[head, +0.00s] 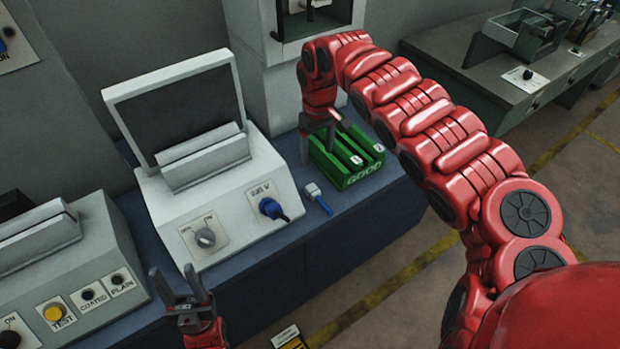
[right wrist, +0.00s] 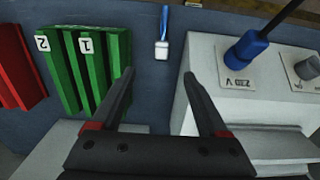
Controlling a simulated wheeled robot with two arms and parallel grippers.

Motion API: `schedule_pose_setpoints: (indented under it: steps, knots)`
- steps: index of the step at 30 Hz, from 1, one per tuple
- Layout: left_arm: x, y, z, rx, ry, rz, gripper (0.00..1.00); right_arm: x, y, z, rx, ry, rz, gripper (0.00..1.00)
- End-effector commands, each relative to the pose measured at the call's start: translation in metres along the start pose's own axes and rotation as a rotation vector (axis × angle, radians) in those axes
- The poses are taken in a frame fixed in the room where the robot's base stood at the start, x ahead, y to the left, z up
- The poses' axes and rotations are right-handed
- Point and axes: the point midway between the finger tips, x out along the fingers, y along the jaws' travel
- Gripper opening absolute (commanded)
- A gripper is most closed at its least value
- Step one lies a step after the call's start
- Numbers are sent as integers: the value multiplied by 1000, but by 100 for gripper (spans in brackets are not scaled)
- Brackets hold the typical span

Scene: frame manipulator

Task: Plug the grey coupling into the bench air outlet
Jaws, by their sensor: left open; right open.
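A small light-grey piece with a blue tail (head: 312,189), which may be the coupling, lies on the dark blue bench beside the white machine. It also shows in the right wrist view (right wrist: 161,50), beyond the gap between my fingertips. My right gripper (head: 318,148) is open and empty above the bench, near the green tray; it also shows in the right wrist view (right wrist: 158,73). My left gripper (head: 174,269) is open and empty in front of the bench. I cannot make out any air outlet.
The white machine (head: 226,221) has a blue plug (head: 272,208) in its 230 V socket and a knob (head: 205,238). A green GOOD tray (head: 360,178) with numbered slots stands right of it. A red tray (right wrist: 18,75) stands farther along. A grey tester (head: 70,265) is left.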

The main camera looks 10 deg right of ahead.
Motion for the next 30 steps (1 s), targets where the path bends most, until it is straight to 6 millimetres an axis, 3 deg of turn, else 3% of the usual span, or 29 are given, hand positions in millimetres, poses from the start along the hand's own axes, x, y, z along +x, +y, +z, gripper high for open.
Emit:
schedule_pose_setpoints:
  steps: [12, 16, 30]
  knots:
    - [0, 0, 0, 0, -1, 0, 50, 0, 0, 2, 0, -5, 1, 78]
    - [5, 0, -1, 0, -1, 0, 50, 9, 0, 2, 2, -8, 0, 78]
    - [17, -1, -3, 0, -1, 0, 50, 91, -2, 2, 0, -6, -5, 78]
